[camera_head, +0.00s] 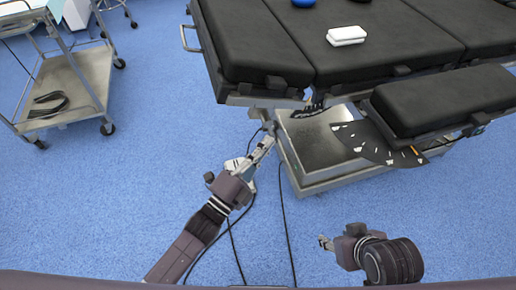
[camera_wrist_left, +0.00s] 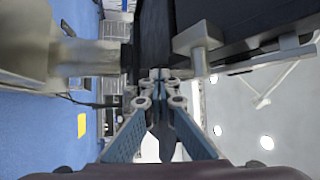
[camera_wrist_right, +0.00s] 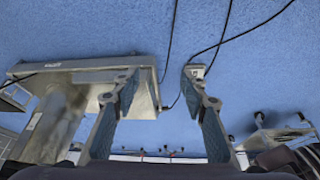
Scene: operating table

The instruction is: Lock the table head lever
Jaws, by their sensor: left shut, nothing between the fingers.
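The operating table (camera_head: 290,45) has black pads and a metal rail, with its head section at the left. My left gripper (camera_head: 267,142) is just below the table's near edge, close to the underside fittings. In the left wrist view, my left gripper (camera_wrist_left: 160,80) is shut and empty, with its fingertips together in front of metal fittings (camera_wrist_left: 200,38) and dark padding. I cannot pick out the head lever with certainty; the fingers may hide it. My right gripper (camera_head: 326,242) is low, over the floor at the right. In the right wrist view (camera_wrist_right: 162,90) its fingers are wide apart and empty.
The table's metal base (camera_head: 318,150) stands behind and right of my left gripper. A black side pad (camera_head: 440,100) juts out at the right. Cables (camera_head: 286,220) lie on the blue floor. A metal cart (camera_head: 75,80) stands at the left, with open floor between.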

